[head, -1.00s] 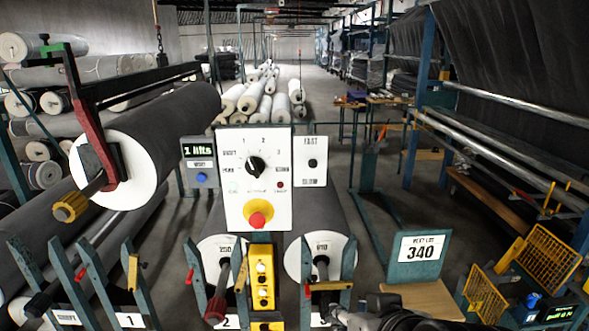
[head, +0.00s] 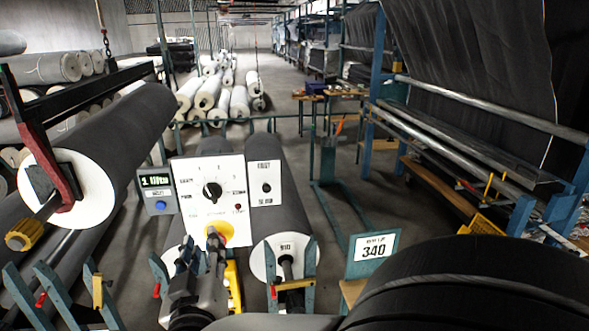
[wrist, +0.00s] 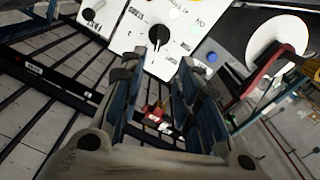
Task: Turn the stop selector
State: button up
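The stop selector is a black knob (head: 212,192) on a white control panel (head: 186,172), with printed positions around it. The knob also shows in the wrist view (wrist: 158,35), just beyond my fingertips; its exact setting is too small to read surely. My gripper (head: 201,250) is below the knob, in front of the panel's lower edge, and hides part of the red button (head: 212,232) on its yellow base. In the wrist view, my gripper (wrist: 166,75) has its two fingers apart, with nothing between them. It appears apart from the knob.
A smaller panel (head: 265,170) with its own black knob stands to the right. A lit display box (head: 156,188) with a blue button is on the left. A large grey roll (head: 110,140) hangs at the left in a red hook. A 340 sign (head: 373,252) stands right.

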aim_at(212, 198)
jog(key=p+x, duration=0.1)
jog(key=x, duration=1.5)
jog(key=shift+w+a, duration=0.1)
jog(key=shift+c, duration=0.4)
grip_shut()
